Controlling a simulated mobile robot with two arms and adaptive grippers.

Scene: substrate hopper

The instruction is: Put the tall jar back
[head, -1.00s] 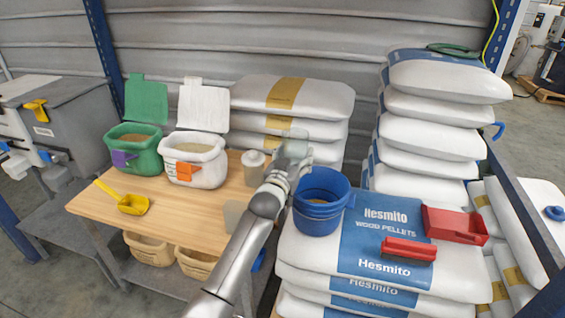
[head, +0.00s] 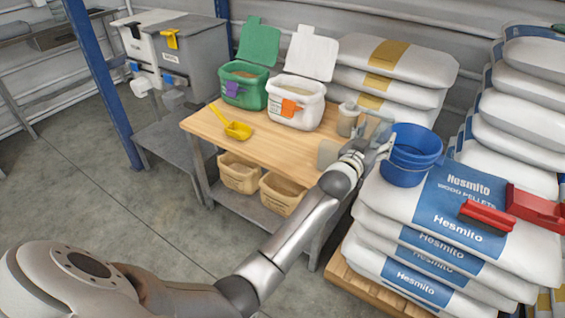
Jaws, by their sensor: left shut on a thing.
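My left gripper (head: 380,146) is past the right end of the wooden bench, beside the blue buckets. It is shut on a clear, see-through thing, which looks like the tall jar (head: 378,127); its outline is faint and the wrist hides its lower part. A smaller frosted jar with a pale lid (head: 347,120) stands on the bench (head: 270,145), just left of the held jar. Another greyish see-through piece (head: 328,154) shows at the bench's right front edge; I cannot tell what it is. My right gripper is not in view.
A white bin (head: 296,105), a green bin (head: 243,88) and a yellow scoop (head: 238,130) are on the bench. The bench's front middle is clear.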

